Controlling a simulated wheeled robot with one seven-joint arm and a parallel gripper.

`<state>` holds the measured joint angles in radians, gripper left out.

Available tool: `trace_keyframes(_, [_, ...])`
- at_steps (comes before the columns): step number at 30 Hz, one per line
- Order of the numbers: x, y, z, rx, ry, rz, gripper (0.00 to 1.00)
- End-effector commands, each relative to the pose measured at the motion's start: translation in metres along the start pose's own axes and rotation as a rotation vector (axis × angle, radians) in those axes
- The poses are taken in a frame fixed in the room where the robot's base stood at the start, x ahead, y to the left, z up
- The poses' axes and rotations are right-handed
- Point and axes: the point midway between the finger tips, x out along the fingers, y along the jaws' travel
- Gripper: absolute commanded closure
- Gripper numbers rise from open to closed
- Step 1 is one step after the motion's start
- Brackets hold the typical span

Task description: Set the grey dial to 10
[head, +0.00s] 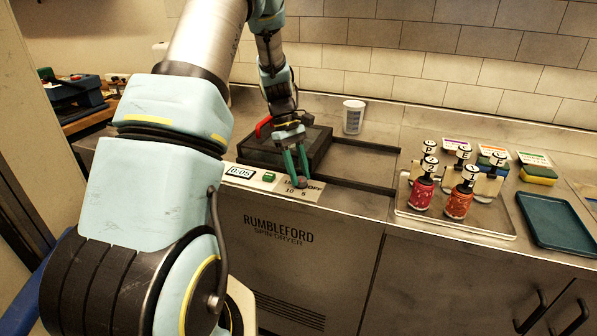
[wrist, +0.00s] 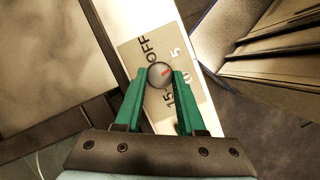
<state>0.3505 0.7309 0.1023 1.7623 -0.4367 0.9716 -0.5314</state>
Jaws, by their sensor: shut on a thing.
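The grey dial (wrist: 160,74) is a round knob on a pale label plate (wrist: 133,47) with the marks OFF, 5, 10 and 15. My gripper (wrist: 157,78) is shut on the dial, one green finger on each side. The dial's red mark points right and slightly up in the wrist view, between the 5 and the 10. The 10 is partly hidden by a finger. In the head view, my gripper (head: 298,180) reaches down to the dial at the front edge of the spin dryer (head: 282,240), and its fingers hide part of the lettering.
A display (head: 240,172) reading 0:05 and a green button (head: 268,177) sit left of the dial. A black frame (head: 262,155) with a red handle is behind. A white cup (head: 353,117), a tray of bottles (head: 475,228) and a blue tray (head: 557,222) stand right.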

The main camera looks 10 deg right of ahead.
Motion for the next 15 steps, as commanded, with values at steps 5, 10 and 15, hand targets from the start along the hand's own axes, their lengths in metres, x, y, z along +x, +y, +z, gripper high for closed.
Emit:
trace_keyframes(5, [-0.0001,0.0018,-0.0001,0.154,0.0,-0.065,1.0])
trace_keyframes(10, [0.0,0.003,0.0003,0.304,0.0,-0.126,1.0])
trace_keyframes(15, [0.0006,0.0042,0.0007,0.444,0.001,-0.185,1.0])
